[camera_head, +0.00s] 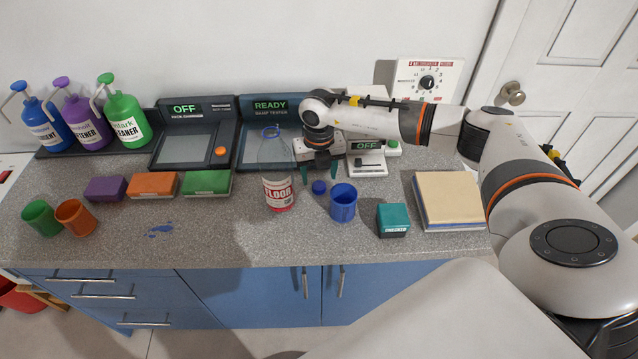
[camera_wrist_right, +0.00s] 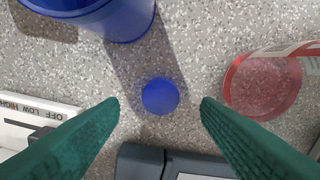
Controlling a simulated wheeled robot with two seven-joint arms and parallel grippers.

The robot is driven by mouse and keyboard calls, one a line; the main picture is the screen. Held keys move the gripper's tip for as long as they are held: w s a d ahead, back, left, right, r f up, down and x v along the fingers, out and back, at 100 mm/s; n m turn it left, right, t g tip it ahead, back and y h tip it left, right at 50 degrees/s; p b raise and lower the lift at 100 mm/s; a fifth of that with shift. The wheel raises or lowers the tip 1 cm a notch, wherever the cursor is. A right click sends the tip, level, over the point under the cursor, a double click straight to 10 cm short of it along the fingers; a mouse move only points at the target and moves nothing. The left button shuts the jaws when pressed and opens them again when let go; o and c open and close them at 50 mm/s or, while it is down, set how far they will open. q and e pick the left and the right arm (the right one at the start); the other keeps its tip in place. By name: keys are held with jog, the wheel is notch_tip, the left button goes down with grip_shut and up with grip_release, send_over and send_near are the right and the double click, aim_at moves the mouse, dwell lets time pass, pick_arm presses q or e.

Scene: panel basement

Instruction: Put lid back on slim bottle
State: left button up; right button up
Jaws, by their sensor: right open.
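The slim bottle (camera_head: 278,190) is clear with a red-and-white FLOOD label and red liquid at its base. It stands upright on the counter, with a blue ring at its open-looking top. The small round blue lid (camera_head: 319,187) lies on the counter just right of the bottle. In the right wrist view the lid (camera_wrist_right: 160,96) sits between my fingertips, touching neither, and the bottle's base (camera_wrist_right: 262,85) is to the right. My right gripper (camera_head: 320,173) is open and empty, pointing down over the lid. My left gripper is not in view.
A blue cup (camera_head: 343,203) stands close right of the lid, also in the right wrist view (camera_wrist_right: 125,18). Device consoles (camera_head: 268,155) line the back. The front counter is mostly clear.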

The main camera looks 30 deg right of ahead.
aim_at(319, 185)
jog(key=shift+s+f, duration=0.1)
jog(key=shift+f, duration=1.5)
jog(key=c, duration=1.1)
